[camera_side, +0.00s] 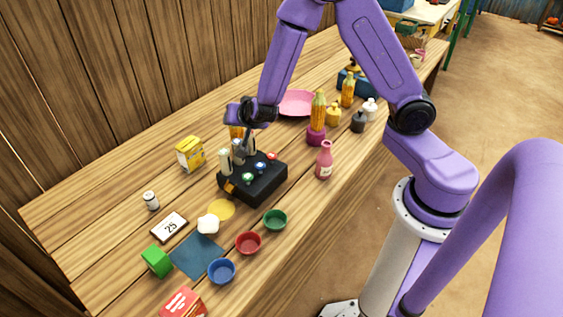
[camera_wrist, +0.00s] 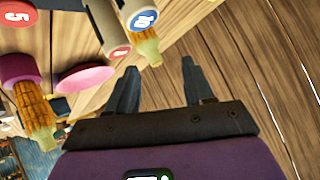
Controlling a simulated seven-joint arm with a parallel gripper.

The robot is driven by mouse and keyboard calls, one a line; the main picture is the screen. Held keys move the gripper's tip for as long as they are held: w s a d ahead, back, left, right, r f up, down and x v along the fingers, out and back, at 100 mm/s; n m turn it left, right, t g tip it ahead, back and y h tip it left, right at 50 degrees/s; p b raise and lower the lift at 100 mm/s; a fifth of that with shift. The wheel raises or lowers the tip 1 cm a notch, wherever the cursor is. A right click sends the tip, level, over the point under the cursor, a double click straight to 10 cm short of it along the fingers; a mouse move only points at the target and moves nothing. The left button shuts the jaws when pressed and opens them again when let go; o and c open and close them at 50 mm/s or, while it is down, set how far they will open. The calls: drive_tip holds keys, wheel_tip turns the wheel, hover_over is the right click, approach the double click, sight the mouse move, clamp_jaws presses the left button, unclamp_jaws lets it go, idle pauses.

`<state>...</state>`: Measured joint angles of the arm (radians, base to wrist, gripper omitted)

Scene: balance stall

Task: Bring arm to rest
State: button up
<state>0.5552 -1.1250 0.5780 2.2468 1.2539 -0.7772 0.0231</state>
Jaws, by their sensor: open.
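My gripper (camera_side: 245,147) hangs at the end of the bent purple arm, just above or behind the black block (camera_side: 262,188) on the wooden bench. In the wrist view its two dark fingers (camera_wrist: 160,68) stand apart with nothing between them. The black block holds pale upright pegs and small coloured pieces on top. In the wrist view, a pale cylinder with a blue "10" label (camera_wrist: 145,20) is close beyond the left finger. The side view does not show clearly whether the fingers touch anything.
Near the block stand a pink bottle (camera_side: 324,160), a yellow box (camera_side: 190,154) and orange-filled bottles (camera_side: 318,112). Green (camera_side: 275,219), red (camera_side: 248,243) and blue (camera_side: 222,270) bowls sit near the front edge. A plank wall (camera_side: 110,80) rises behind the bench.

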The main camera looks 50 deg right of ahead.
drive_tip(key=s+a+r+n+g+y, duration=0.1)
drive_tip(key=s+a+r+n+y, duration=0.1)
drive_tip(key=s+a+n+y, duration=0.3)
drive_tip(key=s+a+r+n+y, duration=0.1)
drive_tip(key=s+a+y, duration=0.1)
drive_tip(key=a, duration=0.5)
drive_tip(key=s+a+r+n+g+y, duration=0.1)
drive_tip(key=s+a+r+n+g, duration=0.15)
drive_tip(key=s, duration=0.35)
drive_tip(key=s+a+r+n+g+y, duration=0.1)
drive_tip(key=s+n+g+y, duration=0.1)
drive_tip(key=s+n, duration=0.3)
drive_tip(key=s+d+r+n+g+h, duration=0.1)
drive_tip(key=s+d+n+g+h, duration=0.1)
drive_tip(key=s+d+n, duration=0.2)
drive_tip(key=s+d+r+n+g+h, duration=0.1)
drive_tip(key=s+d+n+h, duration=0.2)
drive_tip(key=s+d, duration=0.5)
drive_tip(key=s+n, duration=0.1)
drive_tip(key=s, duration=0.2)
drive_tip(key=shift+s+d+r+n+g, duration=0.2)
drive_tip(key=shift+s+r+n+g, duration=0.05)
drive_tip(key=shift+s+n+g, duration=0.1)
